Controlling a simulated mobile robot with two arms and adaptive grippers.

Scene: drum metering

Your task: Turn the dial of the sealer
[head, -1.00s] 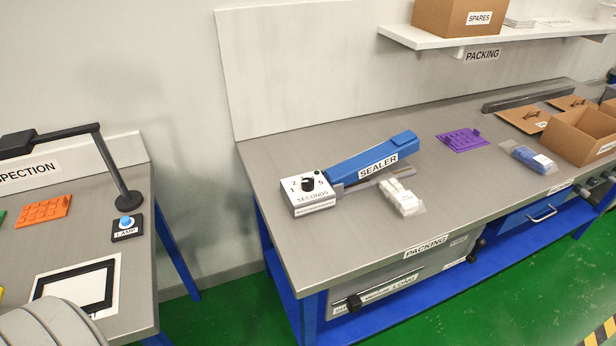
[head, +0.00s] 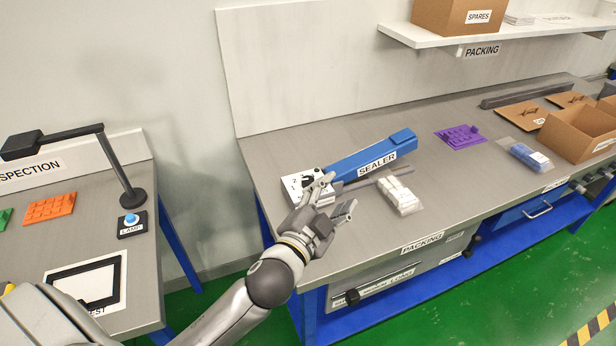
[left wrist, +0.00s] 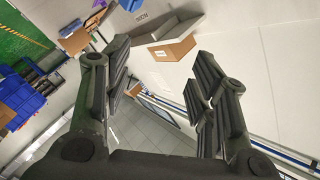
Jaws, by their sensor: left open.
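The sealer (head: 372,157) lies on the packing bench, with a blue arm and a white dial box (head: 293,183) at its left end. I cannot tell whether a finger touches the box. In the left wrist view the two fingers (left wrist: 160,85) stand wide apart with nothing between them. My right gripper is not in view.
A clear bag of white pieces (head: 400,195) lies right of my left gripper. A purple tray (head: 460,136), a blue bag (head: 526,156) and a cardboard box (head: 583,137) are farther right. The inspection bench with its lamp (head: 122,175) stands at the left.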

